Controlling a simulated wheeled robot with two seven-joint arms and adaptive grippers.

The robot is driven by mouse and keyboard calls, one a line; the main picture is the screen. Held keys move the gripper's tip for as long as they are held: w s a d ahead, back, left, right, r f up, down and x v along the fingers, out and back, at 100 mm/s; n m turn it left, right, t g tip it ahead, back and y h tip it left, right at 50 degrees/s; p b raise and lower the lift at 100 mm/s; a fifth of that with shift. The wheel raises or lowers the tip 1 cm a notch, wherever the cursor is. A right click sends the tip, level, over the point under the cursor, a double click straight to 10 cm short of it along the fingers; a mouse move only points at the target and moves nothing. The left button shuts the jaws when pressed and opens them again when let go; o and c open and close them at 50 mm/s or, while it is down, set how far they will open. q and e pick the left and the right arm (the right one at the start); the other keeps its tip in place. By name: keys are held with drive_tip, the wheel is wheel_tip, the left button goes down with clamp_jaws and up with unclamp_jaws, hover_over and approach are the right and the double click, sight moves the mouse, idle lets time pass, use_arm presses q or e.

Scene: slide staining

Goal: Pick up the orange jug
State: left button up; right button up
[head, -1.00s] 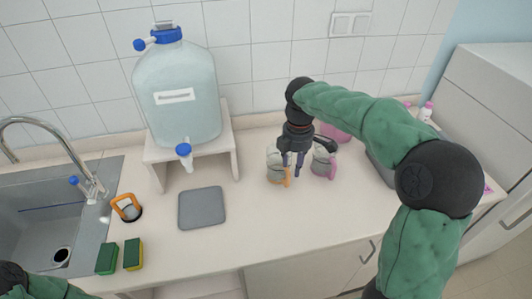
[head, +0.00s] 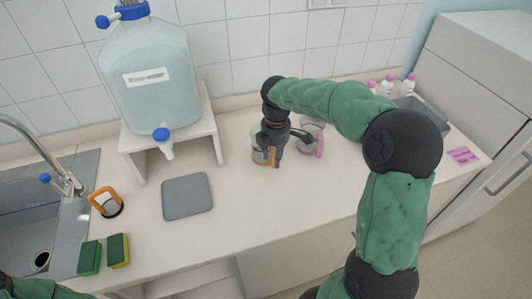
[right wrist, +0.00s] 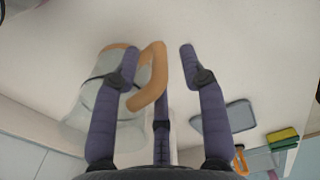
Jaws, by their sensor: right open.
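The orange jug (head: 259,157) is a clear vessel with an orange handle, standing on the counter in the middle of the head view. My right gripper (head: 276,158) is right at it and partly hides it. In the right wrist view, the jug (right wrist: 93,108) lies to the left and its orange handle (right wrist: 152,85) shows between the spread fingers of the open right gripper (right wrist: 158,58). One finger overlaps the jug body; I cannot tell whether it touches. My left gripper is out of view.
A clear jug with a pink handle (head: 319,146) stands close to the right. A large water container (head: 152,85) stands on a white stand (head: 137,160). A grey mat (head: 187,197), sponges (head: 118,251) and a sink (head: 35,225) are left. The front counter is clear.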

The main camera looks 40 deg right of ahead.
wheel_tip(320, 180, down, 2)
drive_tip(key=shift+f, duration=0.25)
clamp_jaws()
drive_tip(key=shift+r, duration=0.2)
